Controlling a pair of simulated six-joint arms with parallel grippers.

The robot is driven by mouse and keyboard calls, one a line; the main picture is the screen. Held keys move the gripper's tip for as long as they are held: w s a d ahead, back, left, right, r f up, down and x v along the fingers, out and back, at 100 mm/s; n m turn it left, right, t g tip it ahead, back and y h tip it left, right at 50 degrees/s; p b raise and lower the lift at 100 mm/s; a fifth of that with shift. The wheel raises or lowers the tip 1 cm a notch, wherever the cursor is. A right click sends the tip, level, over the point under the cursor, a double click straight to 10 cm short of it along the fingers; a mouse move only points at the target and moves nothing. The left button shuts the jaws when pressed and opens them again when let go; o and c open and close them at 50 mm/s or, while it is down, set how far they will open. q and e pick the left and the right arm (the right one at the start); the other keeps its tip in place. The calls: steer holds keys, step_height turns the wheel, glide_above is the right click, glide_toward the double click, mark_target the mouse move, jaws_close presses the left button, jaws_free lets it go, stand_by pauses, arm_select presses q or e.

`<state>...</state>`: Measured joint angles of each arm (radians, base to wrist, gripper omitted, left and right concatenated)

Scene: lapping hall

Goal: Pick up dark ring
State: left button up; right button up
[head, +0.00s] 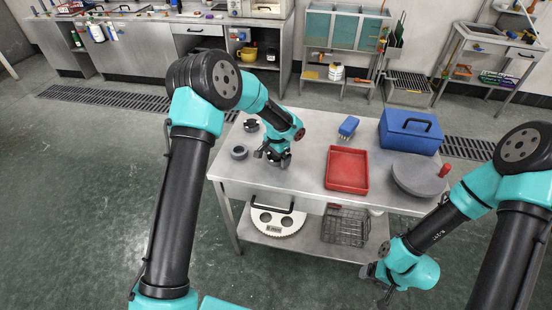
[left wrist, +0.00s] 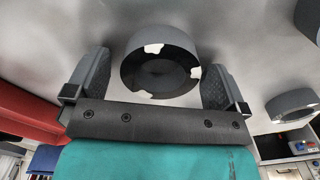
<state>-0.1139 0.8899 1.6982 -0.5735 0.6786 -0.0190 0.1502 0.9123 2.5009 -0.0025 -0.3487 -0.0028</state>
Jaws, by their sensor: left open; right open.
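A dark grey ring with a near-black inside and pale patches (left wrist: 160,62) sits between the two open fingers of my left gripper (left wrist: 156,85) in the left wrist view, with a gap visible near the fingers. In the head view my left gripper (head: 272,156) is low over the left part of the table and mostly hides that ring. Another grey ring (head: 239,152) lies to its left, and a darker ring (head: 250,125) lies farther back. My right gripper (head: 376,282) is open and empty, low in front of the table.
The steel table (head: 310,130) also carries a red tray (head: 347,170), a small blue brush (head: 348,126), a blue box (head: 408,133) and a round grey plate with a red knob (head: 417,176). A wire basket (head: 345,226) stands on the shelf below.

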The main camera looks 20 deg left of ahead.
stand_by(0.4)
arm_select(q)
steer(key=c, duration=1)
steer(key=shift+c, duration=0.2)
steer(key=shift+r, duration=0.2)
steer(key=shift+r, duration=0.2)
step_height(320, 180, up, 3)
steer(key=shift+f, duration=0.1)
steer(key=s+d+r, duration=0.1)
steer(key=s+d, duration=0.3)
steer(key=s, duration=1.1)
steer(key=shift+s+d+r, duration=0.2)
